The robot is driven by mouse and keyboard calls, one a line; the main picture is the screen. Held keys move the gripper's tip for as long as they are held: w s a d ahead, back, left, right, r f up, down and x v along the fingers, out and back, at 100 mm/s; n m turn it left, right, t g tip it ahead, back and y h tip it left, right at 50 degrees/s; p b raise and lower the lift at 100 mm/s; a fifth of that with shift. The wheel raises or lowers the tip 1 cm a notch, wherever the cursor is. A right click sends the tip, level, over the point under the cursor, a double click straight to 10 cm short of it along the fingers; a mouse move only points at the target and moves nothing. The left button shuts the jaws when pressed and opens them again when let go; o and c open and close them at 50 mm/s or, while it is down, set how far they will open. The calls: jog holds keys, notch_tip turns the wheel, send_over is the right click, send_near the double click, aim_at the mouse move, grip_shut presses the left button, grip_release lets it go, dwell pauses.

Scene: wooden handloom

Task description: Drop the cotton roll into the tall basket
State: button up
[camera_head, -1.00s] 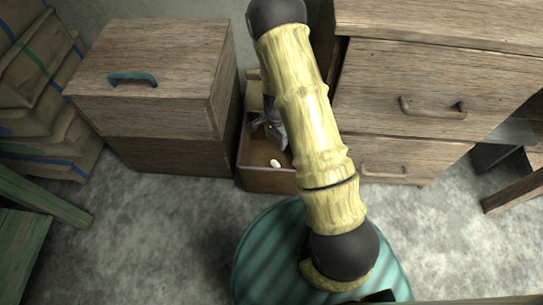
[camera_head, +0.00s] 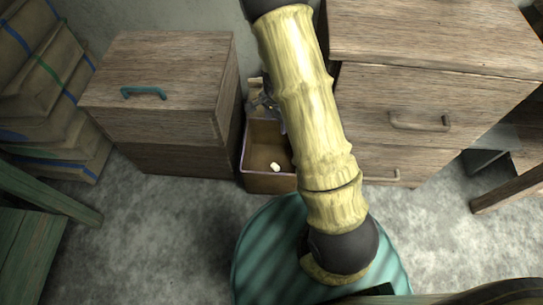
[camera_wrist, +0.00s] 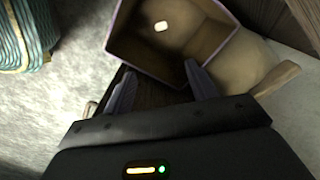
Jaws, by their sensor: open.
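A small white cotton roll (camera_head: 275,167) lies inside the tall basket (camera_head: 268,183), a tan open-topped box on the floor between two wooden cabinets. The roll also shows in the wrist view (camera_wrist: 161,26), apart from my gripper, on the inside of the basket (camera_wrist: 215,50). My gripper (camera_wrist: 160,75) is open and empty, with its two fingers spread near the basket's rim. In the head view my gripper (camera_head: 266,106) is at the back of the basket, partly hidden by my arm.
A wooden cabinet with a teal handle (camera_head: 160,100) stands left of the basket. A larger wooden drawer unit (camera_head: 430,90) stands to the right. Stacked sacks (camera_head: 50,120) are at the far left. Grey floor (camera_head: 160,235) is clear in front.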

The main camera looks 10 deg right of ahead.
jog(key=shift+r+p, duration=0.4)
jog(key=shift+r, duration=1.15)
jog(key=s+r+n+t+p, duration=0.1)
jog(key=s+r+n+p, duration=0.1)
jog(key=s+r+n, duration=0.45)
jog(key=s+r+n+t+p, duration=0.1)
jog(key=s+r+n+p, duration=0.15)
jog(key=r, duration=0.65)
jog(key=s+r+n+t+p, duration=0.1)
jog(key=s+r+n+p, duration=0.15)
jog(key=s+r, duration=0.4)
notch_tip(320, 180, up, 40)
jog(key=w+n+p, duration=0.1)
jog(key=p, duration=3.6)
jog(key=shift+w+d+f, duration=0.15)
jog(key=shift+w+f, duration=0.05)
jog(key=shift+f, duration=0.05)
